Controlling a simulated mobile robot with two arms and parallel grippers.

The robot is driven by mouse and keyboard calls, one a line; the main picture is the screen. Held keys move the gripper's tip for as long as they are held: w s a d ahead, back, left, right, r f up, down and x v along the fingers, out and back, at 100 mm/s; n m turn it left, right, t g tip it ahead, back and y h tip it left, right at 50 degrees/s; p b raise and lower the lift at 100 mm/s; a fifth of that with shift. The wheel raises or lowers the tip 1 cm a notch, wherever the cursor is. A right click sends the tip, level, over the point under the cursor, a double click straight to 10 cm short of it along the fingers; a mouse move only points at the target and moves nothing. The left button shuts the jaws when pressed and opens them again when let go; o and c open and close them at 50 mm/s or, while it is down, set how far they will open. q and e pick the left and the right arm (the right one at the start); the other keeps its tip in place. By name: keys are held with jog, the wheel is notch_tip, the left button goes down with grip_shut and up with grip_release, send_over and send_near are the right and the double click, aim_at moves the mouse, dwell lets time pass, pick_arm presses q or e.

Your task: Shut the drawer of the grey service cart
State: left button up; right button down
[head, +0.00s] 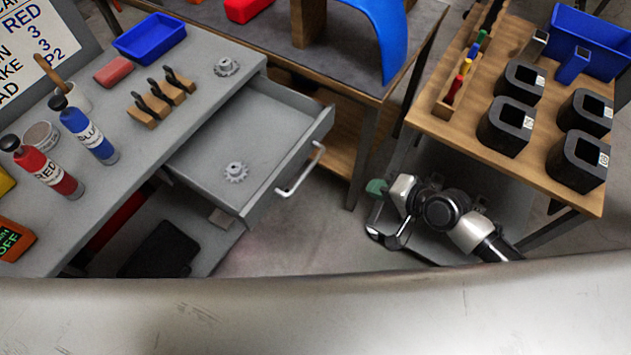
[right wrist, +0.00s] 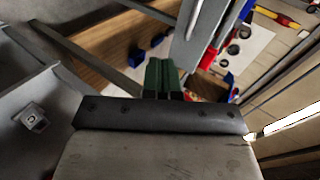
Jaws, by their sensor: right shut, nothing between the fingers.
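The grey service cart (head: 200,85) stands at the left in the head view. Its drawer (head: 205,155) is pulled out toward the right and holds a small grey gear (head: 236,172). The drawer's pale bar handle (head: 300,172) is on its front face. My right gripper (head: 376,187) is to the right of the handle, apart from it, with its green fingers shut and empty. The green fingers also show together in the right wrist view (right wrist: 162,78). My left gripper is not in view.
On the cart top are a blue tray (head: 150,37), a red bottle (head: 50,170), a blue bottle (head: 90,135) and another gear (head: 226,66). A wooden table (head: 455,120) with black bins stands at the right. Bare floor (head: 300,235) lies between the drawer and my right arm.

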pick_arm(q)
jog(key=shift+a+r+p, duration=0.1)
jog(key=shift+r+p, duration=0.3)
jog(key=shift+p, duration=0.1)
pick_arm(e)
jog(key=w+a+f+y, duration=0.1)
jog(key=w+a, duration=0.5)
jog(key=a, duration=0.6)
jog(key=shift+a+f+g, duration=0.3)
jog(key=shift+a+f, duration=0.05)
jog(key=shift+f, duration=0.2)
jog(key=shift+w+a, duration=0.1)
